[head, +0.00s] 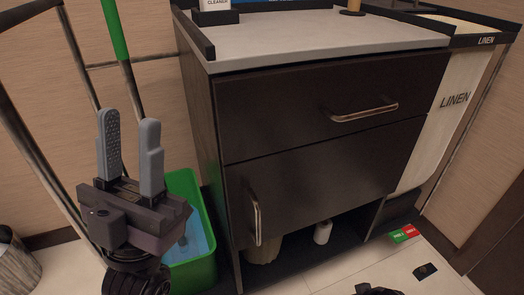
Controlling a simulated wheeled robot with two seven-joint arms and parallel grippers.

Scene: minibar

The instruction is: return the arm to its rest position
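My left gripper (130,120) is at the left, upright, with its two grey fingers pointing up. The fingers stand apart with nothing between them. It is in front of a green bucket (201,194) and to the left of the dark cabinet. My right gripper's fingers do not show. A dark shape cut off by the bottom edge may be part of my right arm, but I cannot tell.
The dark cabinet (310,105) has a drawer and a door, both looking shut, under a pale countertop (330,38). A green-handled pole (115,30) rises behind my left gripper. A linen bin (450,95) stands right. A red-green card (403,234) lies on the floor.

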